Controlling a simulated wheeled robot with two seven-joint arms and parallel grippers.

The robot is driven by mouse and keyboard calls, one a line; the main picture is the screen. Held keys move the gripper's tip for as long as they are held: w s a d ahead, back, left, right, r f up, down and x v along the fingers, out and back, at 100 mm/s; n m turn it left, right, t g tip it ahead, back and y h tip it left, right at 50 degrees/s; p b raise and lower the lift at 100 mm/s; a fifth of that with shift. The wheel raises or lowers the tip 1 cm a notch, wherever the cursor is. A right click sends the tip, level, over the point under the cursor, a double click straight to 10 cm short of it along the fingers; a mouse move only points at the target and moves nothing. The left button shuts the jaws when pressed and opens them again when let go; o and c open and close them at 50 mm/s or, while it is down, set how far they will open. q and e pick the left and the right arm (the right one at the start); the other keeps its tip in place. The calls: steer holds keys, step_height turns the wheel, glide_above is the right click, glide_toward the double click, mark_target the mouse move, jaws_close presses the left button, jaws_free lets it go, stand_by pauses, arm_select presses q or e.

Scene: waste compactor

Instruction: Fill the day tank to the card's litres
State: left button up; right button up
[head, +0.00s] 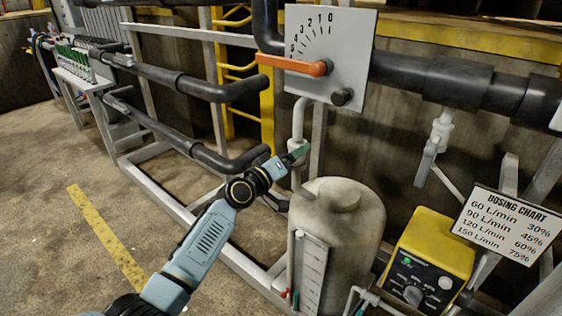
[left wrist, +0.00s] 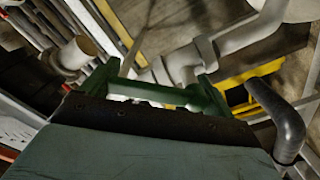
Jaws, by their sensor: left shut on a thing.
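The day tank appears to be the pale grey upright cylinder (head: 350,225) with a domed cap, right of centre in the head view. A white level scale (head: 312,272) stands on its front left; I cannot read the level. A white pipe (head: 299,118) comes down above the tank's left side. My left gripper (head: 299,153) is at this pipe, just above the tank. My right gripper is out of view.
A panel (head: 335,45) with an orange lever (head: 292,64) hangs above the tank. A dosing chart (head: 505,226) and yellow pump box (head: 438,245) stand at right. Another white valve (head: 433,148) hangs from the black pipe. Black pipes and grey rails crowd the left; open floor lies beyond.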

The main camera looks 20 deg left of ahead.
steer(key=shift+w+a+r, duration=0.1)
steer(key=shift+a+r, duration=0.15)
arm_select(q)
steer(key=o, duration=1.2)
steer(key=shift+c, duration=0.2)
steer(key=p+v, duration=0.3)
steer(key=v, duration=1)
steer(key=shift+s, duration=0.25)
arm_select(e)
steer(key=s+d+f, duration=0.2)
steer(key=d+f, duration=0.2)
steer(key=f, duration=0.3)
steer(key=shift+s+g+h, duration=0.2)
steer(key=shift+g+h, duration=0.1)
arm_select(q)
steer(key=shift+a, duration=0.1)
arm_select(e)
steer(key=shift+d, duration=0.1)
